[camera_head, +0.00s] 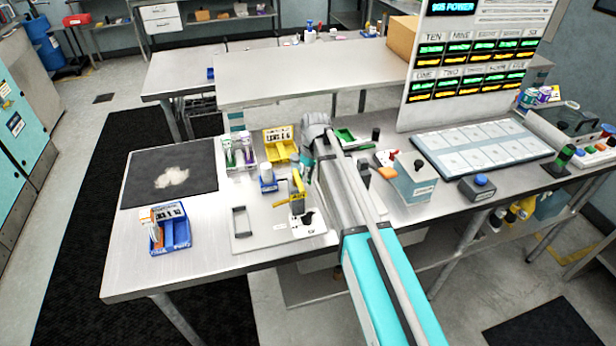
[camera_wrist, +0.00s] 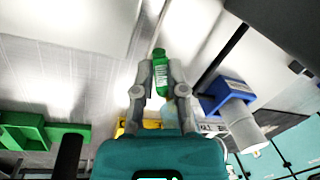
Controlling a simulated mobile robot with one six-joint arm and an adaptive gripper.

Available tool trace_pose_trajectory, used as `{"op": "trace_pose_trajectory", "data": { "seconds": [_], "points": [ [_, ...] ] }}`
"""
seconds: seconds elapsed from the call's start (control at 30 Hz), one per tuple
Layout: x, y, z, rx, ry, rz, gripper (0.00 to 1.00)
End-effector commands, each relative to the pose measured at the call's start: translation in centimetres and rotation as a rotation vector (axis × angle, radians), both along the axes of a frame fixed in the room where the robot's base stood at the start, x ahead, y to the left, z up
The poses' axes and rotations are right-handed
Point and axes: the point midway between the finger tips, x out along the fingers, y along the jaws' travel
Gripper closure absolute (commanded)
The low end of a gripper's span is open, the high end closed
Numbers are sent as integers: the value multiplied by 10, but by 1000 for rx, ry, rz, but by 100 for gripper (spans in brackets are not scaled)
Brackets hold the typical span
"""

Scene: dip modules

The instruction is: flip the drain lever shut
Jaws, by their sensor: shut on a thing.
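In the wrist view my gripper (camera_wrist: 160,70) is shut on a small green bottle (camera_wrist: 161,76) with a pale label, held between its fingertips. In the head view my gripper is around the wrist end of the arm above the bench, and the bottle cannot be made out there. A light plate (camera_head: 262,236) with a dark handle frame carries a yellow upright fixture (camera_head: 298,184) and a white block with a black part (camera_head: 308,217). My gripper is just above and behind this fixture. I cannot tell which part is the drain lever or how it is set.
A blue-white tool holder (camera_head: 170,232) stands at the front left. A tube rack (camera_head: 240,152), yellow bin (camera_head: 279,143) and blue holder (camera_head: 267,178) stand near the fixture. A dark mat (camera_head: 140,185) lies left. A grey box (camera_head: 414,178) and panel tray (camera_head: 480,145) are to the right.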

Motion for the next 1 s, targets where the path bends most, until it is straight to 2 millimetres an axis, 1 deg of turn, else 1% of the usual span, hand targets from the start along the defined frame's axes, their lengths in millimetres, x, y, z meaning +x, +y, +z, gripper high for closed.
{"op": "trace_pose_trajectory", "data": {
  "seconds": [0.17, 0.43, 0.7, 0.73, 0.87, 0.9, 1.0],
  "points": [
    [-1, 0, 0, 0, 0, -10, 100],
    [-5, 2, 0, 0, 2, -99, 100],
    [-5, 2, -1, -1, 2, -107, 100],
    [-5, 2, -1, -1, 2, -107, 82],
    [-5, 2, -1, -1, 2, -107, 57],
    [-5, 2, -1, -1, 2, -107, 50],
    [-4, 2, 0, 0, 2, -106, 49]
  ]
}}
